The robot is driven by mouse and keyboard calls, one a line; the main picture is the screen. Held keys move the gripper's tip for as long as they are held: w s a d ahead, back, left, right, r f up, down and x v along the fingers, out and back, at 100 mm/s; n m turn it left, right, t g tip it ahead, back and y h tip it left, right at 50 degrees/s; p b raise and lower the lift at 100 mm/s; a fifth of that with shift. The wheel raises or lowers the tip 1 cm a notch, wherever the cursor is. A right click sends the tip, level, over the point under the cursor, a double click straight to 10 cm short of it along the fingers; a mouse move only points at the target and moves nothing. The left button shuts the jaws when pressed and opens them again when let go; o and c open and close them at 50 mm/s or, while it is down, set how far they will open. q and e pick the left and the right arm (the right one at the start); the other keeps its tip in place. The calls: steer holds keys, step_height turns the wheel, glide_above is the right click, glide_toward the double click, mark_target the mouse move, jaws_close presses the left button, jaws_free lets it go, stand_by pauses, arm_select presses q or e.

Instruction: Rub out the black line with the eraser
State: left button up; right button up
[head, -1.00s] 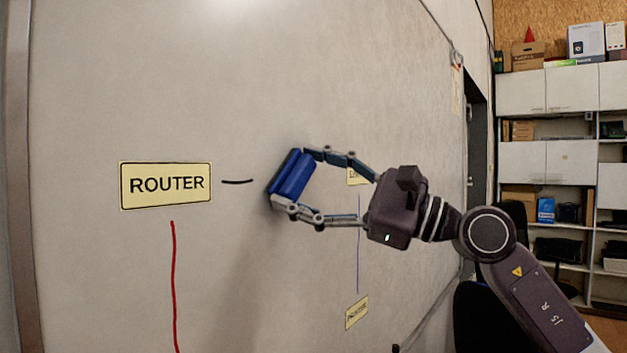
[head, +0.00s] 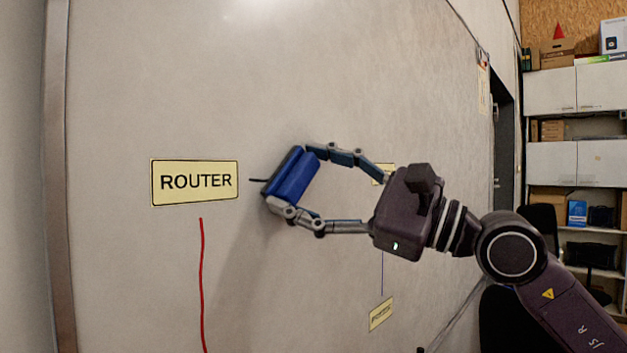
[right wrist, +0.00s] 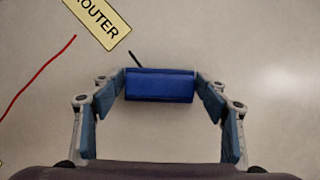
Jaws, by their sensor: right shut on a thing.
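The blue eraser (head: 291,176) is held between the fingers of my right gripper (head: 293,178), against or very near the whiteboard (head: 200,90). In the right wrist view the eraser (right wrist: 160,85) sits crosswise between both fingertips. A short stub of the black line (head: 257,180) shows between the ROUTER label and the eraser's left edge. The stub of the black line also shows in the right wrist view (right wrist: 135,58), just beyond the eraser. Whether any line lies under the eraser is hidden. My left gripper is not in view.
The yellow ROUTER label (head: 195,182) is left of the eraser. A red line (head: 202,285) runs down below it. A blue line (head: 382,272) and another yellow label (head: 381,314) are at lower right. Shelves (head: 575,150) stand far right.

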steer(key=shift+s+a+b, duration=0.35)
steer(key=shift+s+a, duration=0.5)
steer(key=shift+s+a+f+b, duration=0.15)
steer(key=shift+s+a+b, duration=0.7)
steer(key=shift+b, duration=0.1)
steer(key=shift+s+a+b, duration=0.35)
steer(key=shift+a, duration=0.05)
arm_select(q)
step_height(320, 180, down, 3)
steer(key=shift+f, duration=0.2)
arm_select(e)
steer(key=shift+s+d+b, duration=0.55)
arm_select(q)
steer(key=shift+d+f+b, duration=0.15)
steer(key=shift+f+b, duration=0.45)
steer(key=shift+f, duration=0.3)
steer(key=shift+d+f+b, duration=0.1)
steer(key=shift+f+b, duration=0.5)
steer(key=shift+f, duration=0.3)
arm_select(e)
steer(key=s+d, duration=0.5)
steer(key=shift+r, duration=0.2)
